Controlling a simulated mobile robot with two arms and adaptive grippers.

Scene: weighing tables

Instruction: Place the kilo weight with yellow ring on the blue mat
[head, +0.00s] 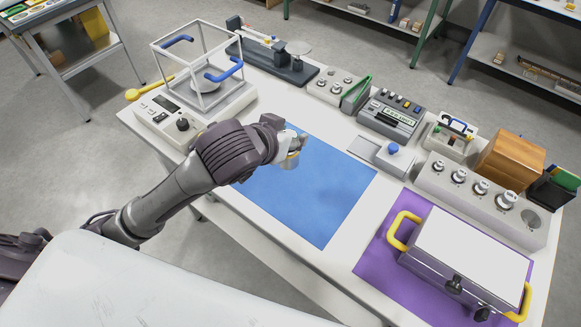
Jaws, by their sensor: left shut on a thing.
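The blue mat (325,190) lies flat in the middle of the white table. My left gripper (296,145) is over the mat's far left part, its arm reaching in from the left. It is shut on a small metal weight (291,157), mostly hidden by the fingers; a bit of yellow shows there, fitting the kilo weight with yellow ring. Whether the weight touches the mat cannot be told. My right gripper is not in view.
A grey block (450,194) with several knobbed weights stands at the right, near a wooden box (509,160). A silver case (470,252) with yellow handles sits on a purple mat (378,258). A framed balance (158,124) stands at the left. The blue mat is otherwise clear.

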